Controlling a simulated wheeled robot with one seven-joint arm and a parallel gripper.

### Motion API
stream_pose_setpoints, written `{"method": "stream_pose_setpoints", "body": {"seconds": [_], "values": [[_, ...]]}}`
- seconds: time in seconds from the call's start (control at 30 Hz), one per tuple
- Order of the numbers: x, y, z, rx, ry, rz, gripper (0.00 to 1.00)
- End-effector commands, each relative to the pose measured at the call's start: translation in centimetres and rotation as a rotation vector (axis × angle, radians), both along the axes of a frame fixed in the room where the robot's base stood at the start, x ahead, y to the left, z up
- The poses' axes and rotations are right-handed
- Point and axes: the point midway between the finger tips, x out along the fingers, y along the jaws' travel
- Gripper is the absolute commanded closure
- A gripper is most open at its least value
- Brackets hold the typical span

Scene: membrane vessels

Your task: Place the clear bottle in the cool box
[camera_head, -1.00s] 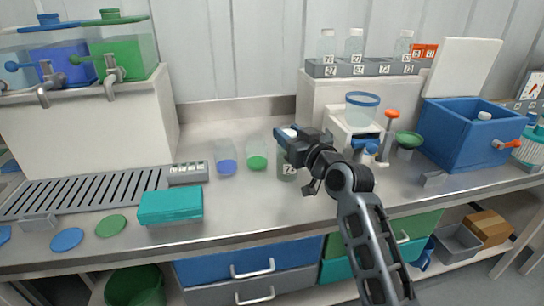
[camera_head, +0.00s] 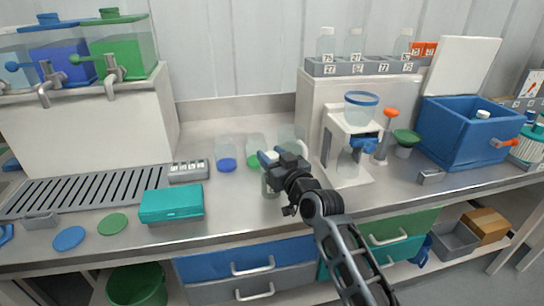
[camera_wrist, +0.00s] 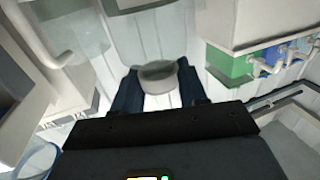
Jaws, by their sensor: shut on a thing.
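My gripper (camera_head: 267,158) is over the middle of the bench. In the wrist view its two dark fingers (camera_wrist: 158,88) are shut on the grey cap of a clear bottle (camera_wrist: 150,35).
A white stand (camera_head: 347,165) with a blue-rimmed cup, a green funnel (camera_head: 406,138) and a small metal block (camera_head: 431,177) lie between gripper and cool box. A teal case (camera_head: 171,203) is left.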

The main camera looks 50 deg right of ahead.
Motion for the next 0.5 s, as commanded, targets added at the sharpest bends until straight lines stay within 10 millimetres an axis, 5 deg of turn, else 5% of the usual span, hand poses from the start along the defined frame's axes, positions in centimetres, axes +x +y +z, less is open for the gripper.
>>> {"method": "stream_pose_setpoints", "body": {"seconds": [0.07,0.1,0.33,0.5], "values": [[0.01,-0.01,-0.30,0.000,-0.001,0.000,1.00],[0.00,0.00,-0.27,0.000,0.000,0.000,0.56],[0.00,0.00,-0.20,0.000,0.000,0.000,0.34],[0.00,0.00,-0.20,0.000,0.000,0.000,0.33]]}}
